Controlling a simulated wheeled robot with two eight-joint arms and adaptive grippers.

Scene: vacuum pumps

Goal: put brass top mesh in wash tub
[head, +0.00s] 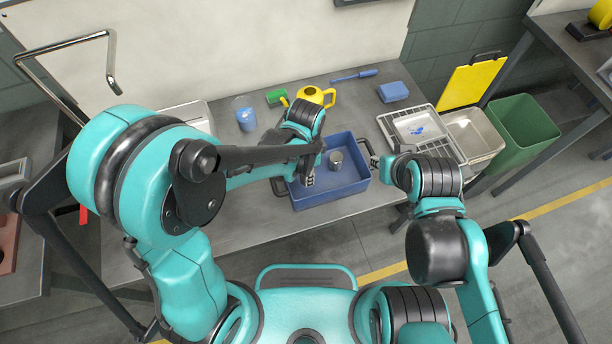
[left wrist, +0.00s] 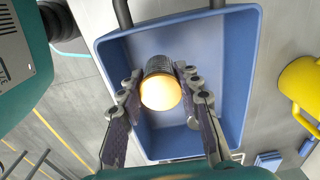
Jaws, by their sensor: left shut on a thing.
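The mesh cylinder (left wrist: 159,84), with a dark meshed side and a shiny brass end, sits between the fingers of my left gripper (left wrist: 160,82) in the left wrist view. The gripper is shut on it. The blue tub (left wrist: 229,110) lies beyond it in that view. In the head view my left gripper (head: 310,176) is over the left part of the blue tub (head: 352,188), and a grey cylinder (head: 336,164) shows beside it within the tub's outline. Contact with the tub floor is unclear. My right gripper (head: 377,164) is at the tub's right side; its fingers are too small to judge.
A white basket (head: 386,124), beige bin (head: 486,126) and green bin (head: 528,123) are to the right. The bench front-left is clear.

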